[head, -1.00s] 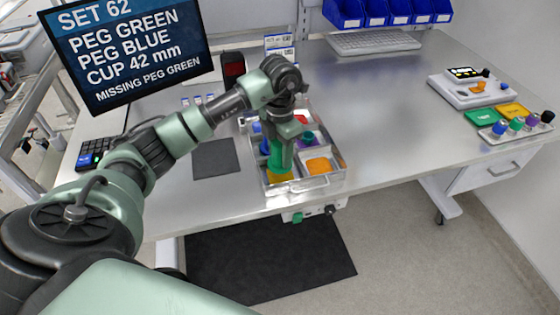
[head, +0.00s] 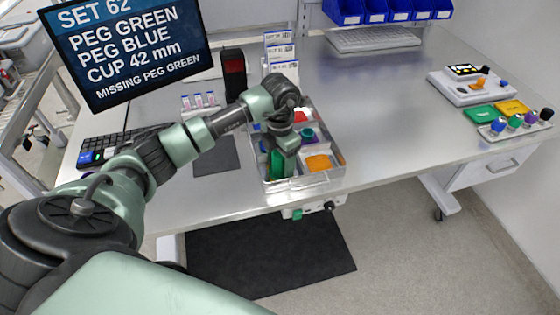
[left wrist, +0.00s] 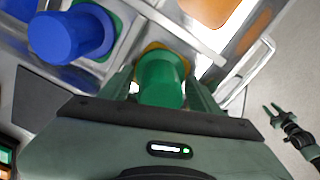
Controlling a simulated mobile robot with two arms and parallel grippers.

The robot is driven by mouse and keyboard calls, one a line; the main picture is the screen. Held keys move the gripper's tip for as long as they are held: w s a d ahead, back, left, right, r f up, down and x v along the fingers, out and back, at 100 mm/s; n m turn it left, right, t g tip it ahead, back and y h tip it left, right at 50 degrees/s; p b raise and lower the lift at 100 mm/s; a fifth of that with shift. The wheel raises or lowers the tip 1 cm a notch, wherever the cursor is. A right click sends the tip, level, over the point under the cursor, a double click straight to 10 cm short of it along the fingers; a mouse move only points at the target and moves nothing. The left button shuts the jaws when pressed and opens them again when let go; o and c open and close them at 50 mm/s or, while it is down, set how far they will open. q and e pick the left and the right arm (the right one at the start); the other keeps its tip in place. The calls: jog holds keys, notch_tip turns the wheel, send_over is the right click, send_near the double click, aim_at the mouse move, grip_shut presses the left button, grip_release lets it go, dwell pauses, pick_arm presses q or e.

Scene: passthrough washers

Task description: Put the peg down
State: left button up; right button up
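My left gripper (head: 282,168) is over the front left part of a metal tray (head: 322,183). It is shut on a green peg (left wrist: 162,80), one finger on each side of it. In the left wrist view a yellow-orange pad (left wrist: 154,47) shows at the peg's far end. I cannot tell whether the peg touches it. A blue peg (left wrist: 70,36) stands in the neighbouring compartment. My right gripper (left wrist: 273,111) shows small at the right of the left wrist view, open and empty, away from the tray.
The tray also holds an orange piece (head: 318,162) at the front right. A monitor (head: 125,45) and a keyboard (head: 128,140) are at left. A white device (head: 468,86) and a rack of coloured knobs (head: 515,126) stand at right. The table between is clear.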

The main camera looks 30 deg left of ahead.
pick_arm(q)
jog(key=shift+r, duration=0.1)
notch_tip(320, 180, up, 11)
jog(key=b, duration=0.3)
jog(key=shift+r, duration=0.6)
jog(key=shift+f, duration=0.1)
